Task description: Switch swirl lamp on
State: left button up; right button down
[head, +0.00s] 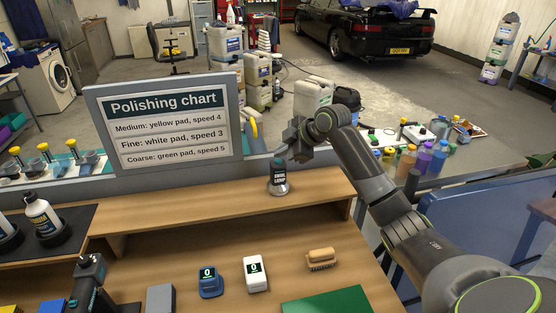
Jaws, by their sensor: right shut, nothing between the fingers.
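The swirl lamp (279,187), a small dark and silver upright unit with a label reading "LAMP", stands on the raised wooden shelf in the middle. My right gripper (281,157) is shut and empty, with its fingertips just above the lamp's top. I cannot tell whether they touch it. Whether the lamp is lit cannot be made out. My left gripper (90,266) is low at the left, away from the lamp; its fingers are not clear.
A polishing chart (165,121) stands behind the shelf (215,205) at the left. On the lower bench are a blue device (209,283), a white device (255,274), a brush (321,259) and a green mat (328,302). Bottles (424,158) stand at the right.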

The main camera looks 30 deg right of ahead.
jog(key=shift+f, duration=0.1)
dwell(0.5)
jog(key=shift+f, duration=0.45)
dwell(0.4)
jog(key=shift+r+p, duration=0.55)
notch_tip(320, 180, up, 6)
jog(key=p, duration=0.5)
dwell(0.5)
